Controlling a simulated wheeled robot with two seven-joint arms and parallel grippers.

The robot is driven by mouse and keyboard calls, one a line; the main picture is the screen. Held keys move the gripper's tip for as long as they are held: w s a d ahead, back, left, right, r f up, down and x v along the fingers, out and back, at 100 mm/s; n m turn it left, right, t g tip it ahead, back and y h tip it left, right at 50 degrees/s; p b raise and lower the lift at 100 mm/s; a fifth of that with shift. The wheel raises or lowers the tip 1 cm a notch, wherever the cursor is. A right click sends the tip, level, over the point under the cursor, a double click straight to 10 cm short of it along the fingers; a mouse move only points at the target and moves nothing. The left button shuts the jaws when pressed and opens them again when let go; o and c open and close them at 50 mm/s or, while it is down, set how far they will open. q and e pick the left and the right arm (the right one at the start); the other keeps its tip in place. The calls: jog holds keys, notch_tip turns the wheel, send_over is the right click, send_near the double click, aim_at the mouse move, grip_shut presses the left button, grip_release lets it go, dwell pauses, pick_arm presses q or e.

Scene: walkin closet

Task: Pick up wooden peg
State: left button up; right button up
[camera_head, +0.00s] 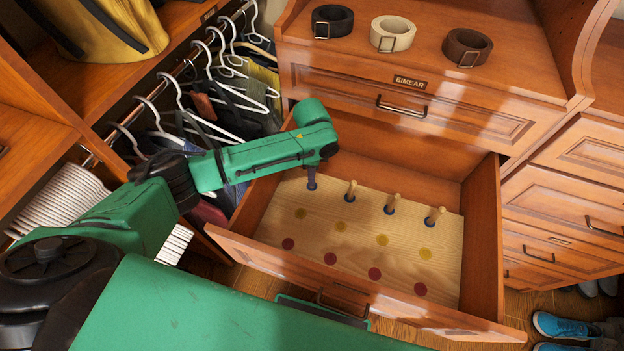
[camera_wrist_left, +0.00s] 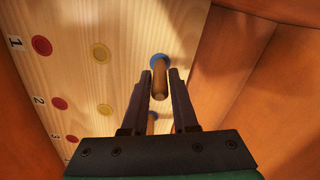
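A pale wooden board (camera_head: 345,240) lies in the open drawer, with rows of blue, yellow and red spots. Wooden pegs stand on the blue spots: one (camera_head: 351,190), another (camera_head: 392,204) and a right-hand one (camera_head: 435,216). My left gripper (camera_head: 312,178) reaches down at the left end of this row. In the left wrist view its fingers (camera_wrist_left: 160,72) are open on either side of a wooden peg (camera_wrist_left: 159,80) on a blue spot. The peg does not look gripped. Another peg (camera_wrist_left: 152,119) is partly hidden behind the fingers. My right gripper is not in view.
The drawer's front wall (camera_head: 350,285) and right side wall (camera_head: 484,235) enclose the board. Above it is a closed drawer labelled EIMEAR (camera_head: 410,84), with rolled belts (camera_head: 391,33) on top. Hangers (camera_head: 210,85) crowd the left. Blue shoes (camera_head: 565,327) lie on the floor.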

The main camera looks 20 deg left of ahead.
pick_arm(q)
grip_shut()
jog(key=shift+r, duration=0.15)
